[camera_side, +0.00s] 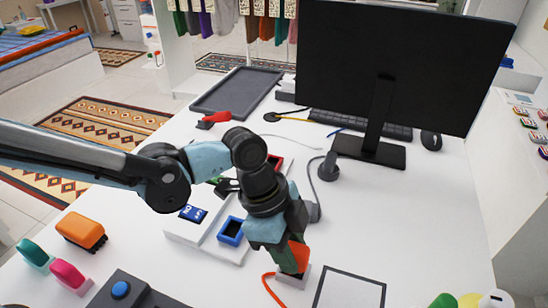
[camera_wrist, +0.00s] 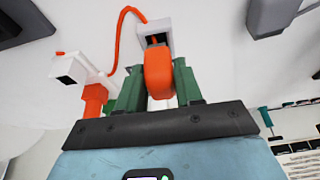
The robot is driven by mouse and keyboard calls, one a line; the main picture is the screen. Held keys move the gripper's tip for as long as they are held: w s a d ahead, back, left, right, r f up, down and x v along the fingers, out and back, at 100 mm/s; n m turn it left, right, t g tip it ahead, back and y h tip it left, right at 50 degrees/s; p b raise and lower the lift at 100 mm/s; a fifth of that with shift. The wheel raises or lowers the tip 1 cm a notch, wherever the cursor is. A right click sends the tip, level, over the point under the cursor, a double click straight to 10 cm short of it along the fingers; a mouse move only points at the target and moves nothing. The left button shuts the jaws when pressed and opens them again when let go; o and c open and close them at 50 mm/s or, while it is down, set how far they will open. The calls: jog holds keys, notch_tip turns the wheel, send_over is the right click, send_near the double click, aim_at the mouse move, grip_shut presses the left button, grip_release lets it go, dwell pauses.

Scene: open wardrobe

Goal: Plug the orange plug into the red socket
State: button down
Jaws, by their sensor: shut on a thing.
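My gripper (camera_side: 288,262) is shut on the orange plug (camera_side: 299,252), low over the front of the white desk. In the wrist view the orange plug (camera_wrist: 158,75) is between the green fingers of my gripper (camera_wrist: 157,85). A white block (camera_side: 293,278) is at the plug's lower end; I cannot tell whether they are joined. The red socket (camera_side: 277,162) shows only in part behind my arm, at the back of the white socket board (camera_side: 208,240). The blue socket (camera_side: 231,230) is nearer, left of my gripper.
An orange cord (camera_side: 268,287) curves beside the plug. A monitor (camera_side: 390,65), keyboard and mouse (camera_side: 431,139) stand at the back. A red object (camera_side: 215,117) and a grey tray (camera_side: 237,90) lie at the back left. The desk's right side is mostly clear.

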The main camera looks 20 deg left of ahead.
aim_at(298, 248)
jog(key=shift+r, duration=2)
jog(key=shift+r, duration=0.1)
notch_tip(298, 248, up, 3)
jog(key=shift+f, duration=0.15)
jog(key=w+a+n+t+y, duration=0.2)
jog(key=w+a+n, duration=0.4)
jog(key=w+n, duration=0.3)
jog(key=w+a+n+t+y, duration=0.2)
jog(key=w+a+n, duration=0.4)
jog(key=w, duration=0.8)
jog(key=shift+w+a+f+n, duration=0.3)
jog(key=shift+f+n, duration=0.1)
jog(key=shift+n, duration=1.1)
jog(key=shift+f, duration=0.1)
